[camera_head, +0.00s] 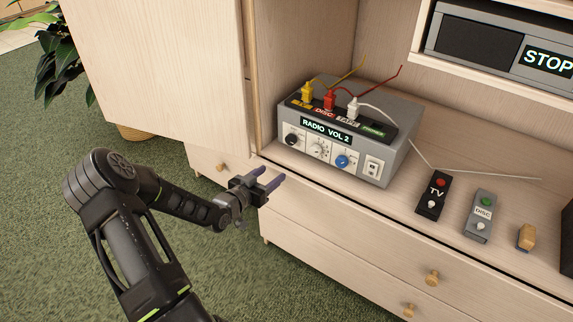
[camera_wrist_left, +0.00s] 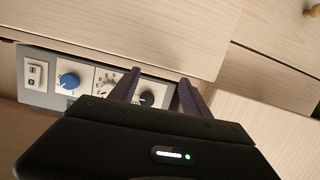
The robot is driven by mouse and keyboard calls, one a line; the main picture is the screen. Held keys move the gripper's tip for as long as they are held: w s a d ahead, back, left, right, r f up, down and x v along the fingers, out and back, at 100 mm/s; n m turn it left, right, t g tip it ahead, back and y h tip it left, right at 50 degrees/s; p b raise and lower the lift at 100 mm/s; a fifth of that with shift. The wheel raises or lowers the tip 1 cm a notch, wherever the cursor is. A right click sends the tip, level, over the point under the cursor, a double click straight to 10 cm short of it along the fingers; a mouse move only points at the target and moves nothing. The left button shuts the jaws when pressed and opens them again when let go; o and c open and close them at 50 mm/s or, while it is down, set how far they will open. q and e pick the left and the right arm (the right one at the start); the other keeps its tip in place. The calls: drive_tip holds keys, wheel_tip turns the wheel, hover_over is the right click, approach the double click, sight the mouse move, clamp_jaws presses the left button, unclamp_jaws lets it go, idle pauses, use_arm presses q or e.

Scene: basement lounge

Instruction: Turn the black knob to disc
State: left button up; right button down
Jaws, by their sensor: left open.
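A grey radio box (camera_head: 398,157) stands on the cabinet shelf, with a lit display (camera_head: 326,131) reading "RADIO VOL 2". On its front are a black knob (camera_head: 292,140) at the left, a white dial (camera_head: 319,150) and a blue knob (camera_head: 342,161). My left gripper (camera_head: 268,183) is open and empty, in front of and below the black knob, apart from it. In the left wrist view the black knob (camera_wrist_left: 147,99) shows between the fingers (camera_wrist_left: 157,88), partly hidden. My right gripper is not in view.
Yellow, red and white plugs with cables stand on the box's top. A cabinet door (camera_head: 160,70) stands left of the box.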

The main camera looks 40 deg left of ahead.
sight(289, 141)
use_arm(q)
wheel_tip(289, 141, up, 7)
drive_tip(key=w+m+t+h, duration=0.1)
drive_tip(key=m+t, duration=0.1)
drive_tip(key=m, duration=0.2)
drive_tip(key=shift+w+a+t+h, duration=0.2)
drive_tip(key=shift+a+t+h, duration=0.1)
drive_tip(key=w, duration=0.4)
drive_tip(key=w+b, duration=0.1)
drive_tip(key=w, duration=0.2)
drive_tip(key=shift+w+d+f, duration=0.1)
drive_tip(key=shift+w+d, duration=0.1)
drive_tip(key=shift+w, duration=0.2)
drive_tip(key=shift+c, duration=0.6)
clamp_jaws()
